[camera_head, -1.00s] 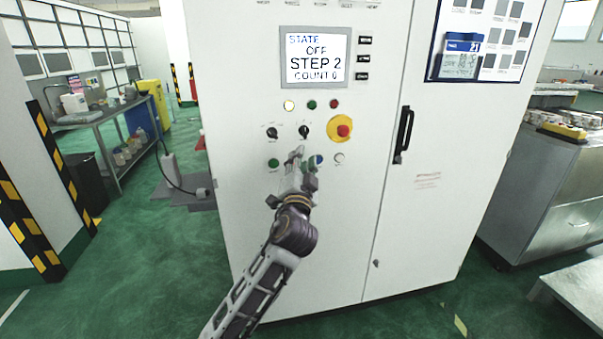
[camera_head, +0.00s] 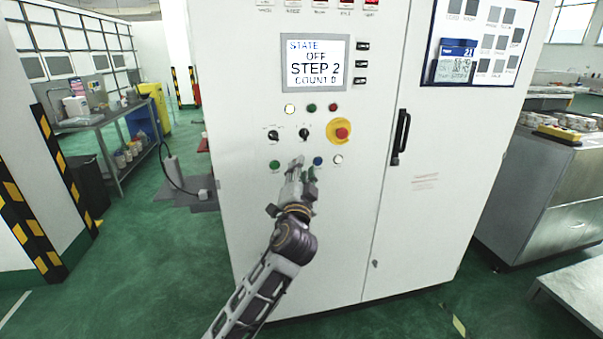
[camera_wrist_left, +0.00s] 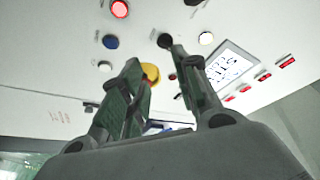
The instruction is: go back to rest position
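My left gripper (camera_head: 296,164) is in front of the white control cabinet (camera_head: 330,240), just below the two black selector knobs. It sits between the green button (camera_head: 275,165) and the blue button (camera_head: 318,160). In the left wrist view its two fingers (camera_wrist_left: 155,60) are spread apart with nothing between them. No contact with the panel can be made out. My right gripper is in no view.
The cabinet has a display (camera_head: 315,63) reading "STATE OFF, STEP 2, COUNT 0", a yellow-and-red emergency stop (camera_head: 341,132) and a black door handle (camera_head: 401,134). A metal bench (camera_head: 545,190) stands right; a shelf table (camera_head: 105,122) stands left.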

